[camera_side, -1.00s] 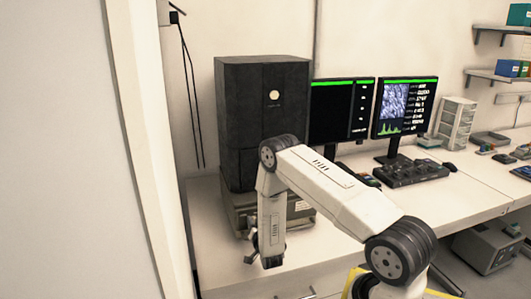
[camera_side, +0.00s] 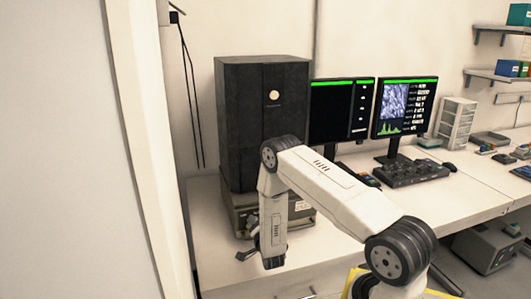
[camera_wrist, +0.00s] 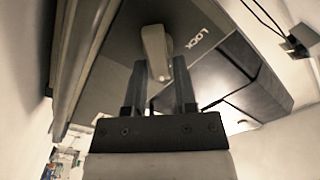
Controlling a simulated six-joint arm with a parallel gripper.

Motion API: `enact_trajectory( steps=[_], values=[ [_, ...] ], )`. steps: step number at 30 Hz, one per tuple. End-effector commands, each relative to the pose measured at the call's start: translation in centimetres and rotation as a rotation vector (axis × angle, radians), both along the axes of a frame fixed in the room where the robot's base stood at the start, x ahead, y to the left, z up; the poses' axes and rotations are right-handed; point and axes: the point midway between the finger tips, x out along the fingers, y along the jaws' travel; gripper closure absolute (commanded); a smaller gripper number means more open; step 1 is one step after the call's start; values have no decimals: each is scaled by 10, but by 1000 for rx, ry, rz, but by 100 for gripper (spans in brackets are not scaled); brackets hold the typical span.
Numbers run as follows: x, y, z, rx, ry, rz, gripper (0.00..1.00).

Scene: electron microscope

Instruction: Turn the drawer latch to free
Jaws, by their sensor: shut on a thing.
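In the wrist view, a pale latch lever (camera_wrist: 155,48) stands on a dark grey panel (camera_wrist: 120,68). The word LOCK (camera_wrist: 198,38) is printed to the right of the lever. My gripper (camera_wrist: 159,70) is shut on the lever, with one dark finger on each side of its lower end. In the side view, my gripper (camera_side: 255,252) is low at the front of the microscope's base unit (camera_side: 235,208). The latch is hidden there behind my arm.
The tall black microscope cabinet (camera_side: 240,110) stands on the base unit. Two monitors (camera_side: 405,105) and a control panel (camera_side: 410,172) stand to the right on the white bench (camera_side: 450,205). A pale wall edge (camera_side: 145,150) is close on the left.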

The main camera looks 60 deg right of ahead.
Motion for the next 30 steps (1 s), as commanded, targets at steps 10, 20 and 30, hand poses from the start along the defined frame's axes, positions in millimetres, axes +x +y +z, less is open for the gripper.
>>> enact_trajectory(
  steps=[10, 20, 30],
  values=[
    [-1, 1, -2, 4, 8, 3, 31],
    [-2, 3, -1, 2, 5, 2, 31],
    [-24, 26, -2, 3, 8, 4, 31]
  ],
)
